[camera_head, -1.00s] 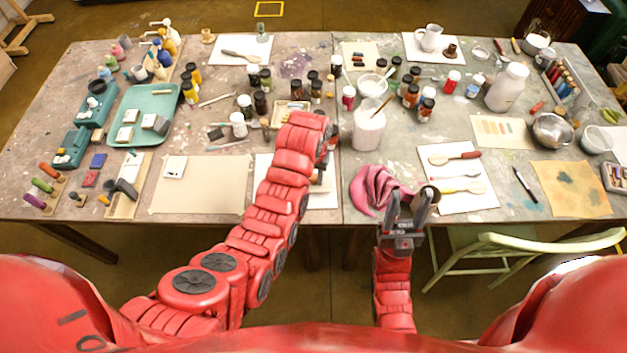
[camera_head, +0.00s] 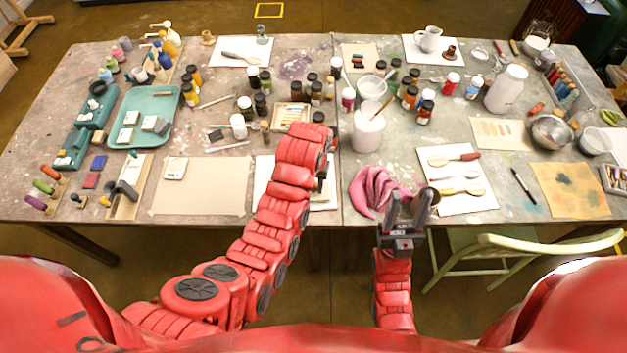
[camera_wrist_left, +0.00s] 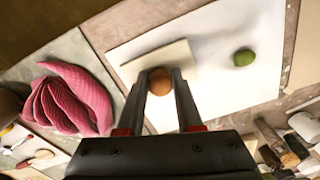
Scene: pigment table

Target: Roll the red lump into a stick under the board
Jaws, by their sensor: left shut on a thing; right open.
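The board (camera_wrist_left: 150,60) is a pale, flat piece on a white sheet (camera_wrist_left: 232,45) in the left wrist view. My left gripper (camera_wrist_left: 160,75) is shut on its round orange-brown knob (camera_wrist_left: 160,86). A green lump (camera_wrist_left: 243,58) lies on the same sheet, apart from the board. I see no red lump; whatever is under the board is hidden. In the head view my left arm covers most of the board and the left gripper, and part of the sheet (camera_head: 262,172). My right gripper (camera_head: 409,196) is open and empty at the table's front edge.
A crumpled pink cloth (camera_head: 372,186) lies between the sheet and my right gripper. A white jar (camera_head: 367,134) stands behind it. Several pigment jars stand farther back.

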